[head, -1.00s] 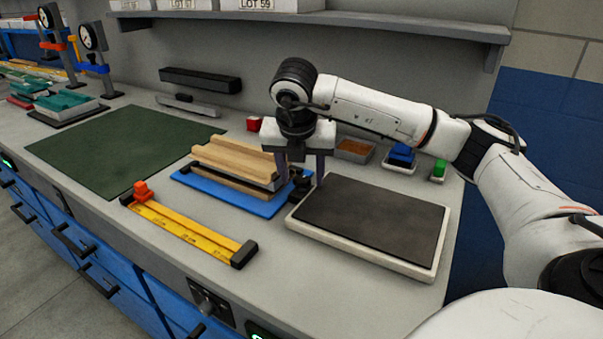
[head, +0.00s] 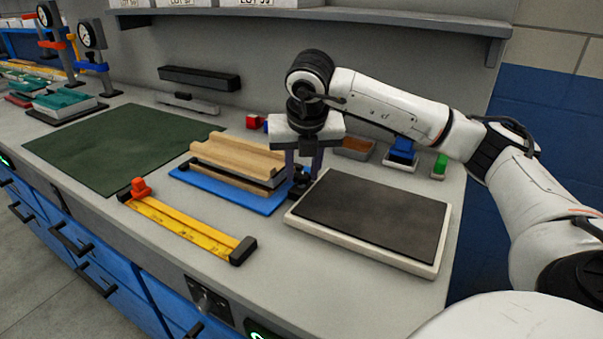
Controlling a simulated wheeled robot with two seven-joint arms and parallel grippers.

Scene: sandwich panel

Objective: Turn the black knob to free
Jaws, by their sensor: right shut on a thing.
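A black knob (head: 298,190) sits at the right end of a sandwich-like stack of grooved wooden blocks (head: 235,155) and a dark layer, on a blue base plate (head: 265,207). My right gripper (head: 303,175) points straight down over the knob. Its fingers are shut on the knob, which they partly hide. The knob's pointing direction is too small to read. My left gripper is not in view.
A dark-topped white pad (head: 372,218) lies close to the right of the knob. A yellow ruler fixture (head: 190,225) with a red slider lies in front. Small bins (head: 402,155) stand behind. The green mat (head: 110,147) at left is clear.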

